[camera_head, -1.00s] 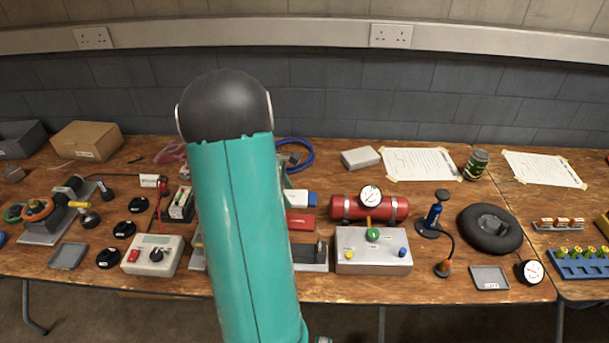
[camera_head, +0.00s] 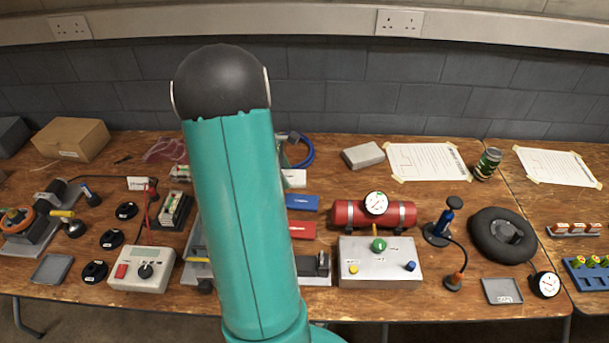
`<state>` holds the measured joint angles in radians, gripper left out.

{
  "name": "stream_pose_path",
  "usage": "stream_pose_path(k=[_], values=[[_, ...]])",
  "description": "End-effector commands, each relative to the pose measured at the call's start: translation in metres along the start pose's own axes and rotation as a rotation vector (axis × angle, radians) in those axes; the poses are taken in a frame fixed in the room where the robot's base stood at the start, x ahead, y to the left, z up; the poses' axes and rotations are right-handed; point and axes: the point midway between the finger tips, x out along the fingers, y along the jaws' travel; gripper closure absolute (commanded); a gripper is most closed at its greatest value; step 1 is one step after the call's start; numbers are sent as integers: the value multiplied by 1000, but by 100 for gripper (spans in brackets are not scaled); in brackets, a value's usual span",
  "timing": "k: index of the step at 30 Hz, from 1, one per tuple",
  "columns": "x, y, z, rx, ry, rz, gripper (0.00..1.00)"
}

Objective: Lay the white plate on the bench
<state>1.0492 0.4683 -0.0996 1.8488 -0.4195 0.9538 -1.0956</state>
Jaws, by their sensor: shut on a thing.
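The white plate (camera_head: 294,178) shows only in part, just right of my teal arm link, above the blue block. My gripper (camera_head: 286,158) is mostly hidden behind that link. The fingertips are hidden. The wooden bench (camera_head: 345,187) runs across the view, with bare wood to the right of the plate. Whether the plate touches the bench cannot be told.
Blue (camera_head: 303,202) and red (camera_head: 302,229) blocks lie in front of the plate. A blue cable coil (camera_head: 306,152) lies behind it. A red cylinder with a gauge (camera_head: 350,215), a grey control box (camera_head: 380,270) and a pale box (camera_head: 363,155) stand to the right.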

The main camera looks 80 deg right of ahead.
Motion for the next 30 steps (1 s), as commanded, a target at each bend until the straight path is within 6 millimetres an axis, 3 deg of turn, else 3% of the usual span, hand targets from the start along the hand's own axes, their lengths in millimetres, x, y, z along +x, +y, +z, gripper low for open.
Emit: stream_pose_path(k=[5,18,24,30], values=[[5,4,2,3,-1,-2,69],[60,86,14,2,-2,-5,69],[94,113,9,2,-1,-3,69],[107,126,7,2,-1,-1,69]])
